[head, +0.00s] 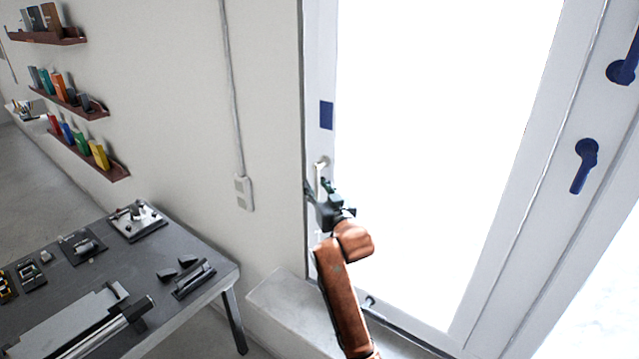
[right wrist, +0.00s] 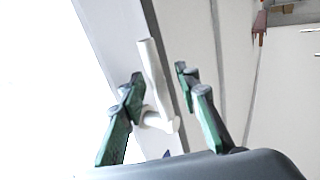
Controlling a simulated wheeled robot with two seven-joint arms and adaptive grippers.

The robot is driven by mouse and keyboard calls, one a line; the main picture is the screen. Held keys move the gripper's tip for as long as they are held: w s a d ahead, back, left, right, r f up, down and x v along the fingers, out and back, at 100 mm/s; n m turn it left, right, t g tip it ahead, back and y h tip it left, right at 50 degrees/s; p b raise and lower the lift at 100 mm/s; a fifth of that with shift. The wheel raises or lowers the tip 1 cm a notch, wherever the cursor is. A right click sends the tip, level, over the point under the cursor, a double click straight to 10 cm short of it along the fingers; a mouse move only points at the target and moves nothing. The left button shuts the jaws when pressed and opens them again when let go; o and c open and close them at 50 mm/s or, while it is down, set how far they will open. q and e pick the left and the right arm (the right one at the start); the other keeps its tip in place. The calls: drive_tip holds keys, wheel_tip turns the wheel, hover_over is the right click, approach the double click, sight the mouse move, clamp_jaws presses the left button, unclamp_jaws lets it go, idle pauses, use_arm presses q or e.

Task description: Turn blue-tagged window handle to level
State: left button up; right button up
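A blue square tag (head: 326,115) is on the white window frame, above a pale window handle (head: 320,168). The handle points roughly downward along the frame, and its lower part is hidden by my right gripper (head: 322,192). In the right wrist view the white handle (right wrist: 152,75) lies between the two green fingers of my right gripper (right wrist: 160,76). The fingers are apart, one on each side of the lever. The left finger is close to the lever; I cannot tell whether it touches. My left gripper is not in view.
Two dark blue handles (head: 586,165) (head: 624,72) are on the white frame at the right. A grey table (head: 215,283) with tools stands at lower left. Wall shelves (head: 115,172) hold small items. A sill (head: 285,300) runs below the window.

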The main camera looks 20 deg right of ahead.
drive_tip(key=shift+w, duration=0.45)
drive_tip(key=shift+d, duration=0.1)
clamp_jaws()
